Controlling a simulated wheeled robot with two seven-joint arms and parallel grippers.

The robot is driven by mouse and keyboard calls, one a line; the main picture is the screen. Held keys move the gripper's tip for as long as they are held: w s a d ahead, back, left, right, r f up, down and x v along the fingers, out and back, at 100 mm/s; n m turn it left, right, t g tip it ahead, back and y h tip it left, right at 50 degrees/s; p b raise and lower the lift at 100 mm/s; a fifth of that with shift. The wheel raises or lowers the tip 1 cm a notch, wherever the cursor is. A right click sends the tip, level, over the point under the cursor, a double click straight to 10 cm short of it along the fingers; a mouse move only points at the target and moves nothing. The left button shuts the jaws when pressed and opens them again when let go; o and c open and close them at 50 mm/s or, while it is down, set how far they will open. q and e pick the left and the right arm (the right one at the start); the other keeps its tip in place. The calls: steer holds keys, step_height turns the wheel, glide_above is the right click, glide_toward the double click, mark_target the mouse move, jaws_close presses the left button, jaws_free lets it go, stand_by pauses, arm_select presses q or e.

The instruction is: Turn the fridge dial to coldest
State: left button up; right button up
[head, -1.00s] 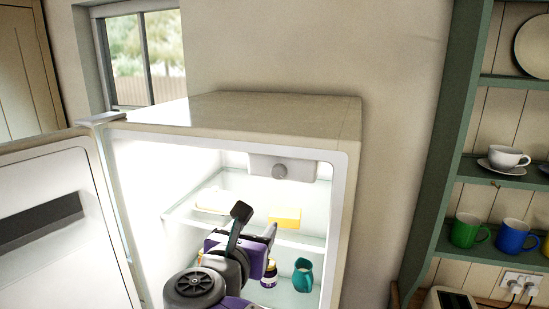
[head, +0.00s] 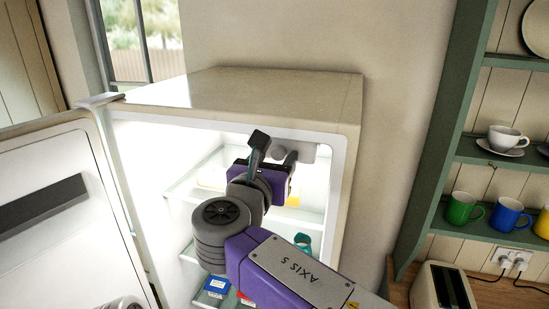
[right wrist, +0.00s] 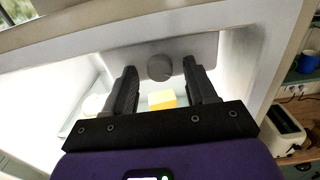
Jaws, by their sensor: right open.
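The fridge dial (right wrist: 160,67) is a round grey knob on a pale panel under the fridge's ceiling. In the head view the dial (head: 279,153) is partly hidden behind my right gripper (head: 275,148). In the right wrist view my right gripper (right wrist: 160,80) is open, with one finger on each side below the dial. The dial shows between and just beyond the fingertips; I cannot tell whether they touch it. No mark on the dial is readable. The fridge (head: 240,95) stands open. My left gripper is not clearly in view.
The open fridge door (head: 60,220) is at the left. A shelf under the dial holds a yellow block (right wrist: 162,98). A teal jug (head: 303,241) stands lower down. At the right are shelves with mugs (head: 463,208) and a toaster (head: 443,287).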

steer(key=c, duration=1)
steer(key=shift+c, duration=0.2)
steer(key=shift+m, duration=0.4)
steer(key=m+b, duration=0.2)
steer(key=m, duration=0.2)
steer(key=shift+f+m, duration=0.15)
steer(key=shift+m, duration=0.15)
steer(key=m+b, duration=0.3)
steer(key=m, duration=0.3)
steer(key=o, duration=1)
